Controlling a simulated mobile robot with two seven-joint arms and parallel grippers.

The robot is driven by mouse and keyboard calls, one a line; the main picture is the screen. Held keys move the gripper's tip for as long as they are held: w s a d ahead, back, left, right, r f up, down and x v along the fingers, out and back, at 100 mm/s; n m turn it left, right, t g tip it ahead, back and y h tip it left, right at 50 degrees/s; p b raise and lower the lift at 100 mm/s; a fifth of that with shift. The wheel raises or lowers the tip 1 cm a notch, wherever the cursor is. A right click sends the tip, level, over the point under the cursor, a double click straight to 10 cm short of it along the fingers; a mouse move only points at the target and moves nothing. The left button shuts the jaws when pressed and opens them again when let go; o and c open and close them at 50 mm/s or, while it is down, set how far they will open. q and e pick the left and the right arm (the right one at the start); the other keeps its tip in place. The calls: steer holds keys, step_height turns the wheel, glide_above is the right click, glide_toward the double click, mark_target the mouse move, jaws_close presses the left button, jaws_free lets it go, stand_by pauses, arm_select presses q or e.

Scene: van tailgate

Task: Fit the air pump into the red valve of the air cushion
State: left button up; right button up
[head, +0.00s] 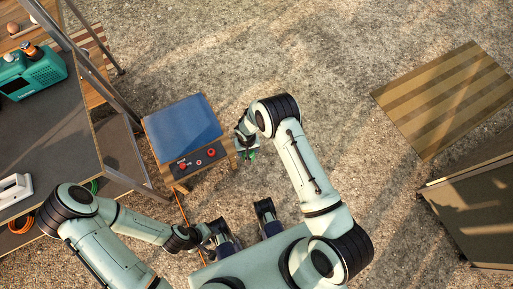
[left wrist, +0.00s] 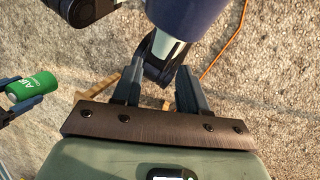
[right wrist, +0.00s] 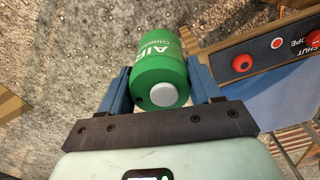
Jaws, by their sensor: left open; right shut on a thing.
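The air pump (right wrist: 160,58) is a green cylinder with white lettering and a pale round button on its end. My right gripper (right wrist: 158,82) is shut around its sides. In the head view the pump (head: 251,154) is partly hidden by my right arm, just right of the black panel. The air cushion (head: 182,125) is blue and lies on a wooden stand. The black panel (head: 208,163) at its front carries red round parts, one of them a red fitting (right wrist: 241,62) near the pump; which is the valve I cannot tell. My left gripper (head: 215,232) is open and empty, below the stand.
A grey tailgate surface (head: 45,130) with a teal device (head: 35,72) is at the left. An orange cable (head: 182,208) runs along the ground near my left gripper. A striped mat (head: 445,98) and a dark box (head: 475,205) are at the right. Gravel between is clear.

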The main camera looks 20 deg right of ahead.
arm_select(q)
steer(key=w+a+f+t+y+b, duration=0.2)
steer(key=w+a+f+t+b, duration=0.25)
steer(key=w+f+b, duration=0.6)
steer(key=s+a+f+n+g+b, duration=0.1)
steer(key=s+f+g+b, duration=0.3)
steer(key=s+f, duration=0.5)
steer(key=shift+s+a+f+n+g+b, duration=0.35)
steer(key=shift+s+a+b, duration=0.3)
steer(key=shift+b, duration=0.35)
arm_select(e)
steer(key=w+a, duration=1.1)
steer(key=a, duration=0.4)
steer(key=shift+w, duration=0.3)
arm_select(q)
steer(key=shift+w, duration=0.1)
arm_select(e)
steer(key=shift+a, duration=0.1)
arm_select(q)
steer(key=shift+w+f+h, duration=0.1)
steer(key=shift+h, duration=0.2)
arm_select(e)
steer(key=shift+f, duration=1.75)
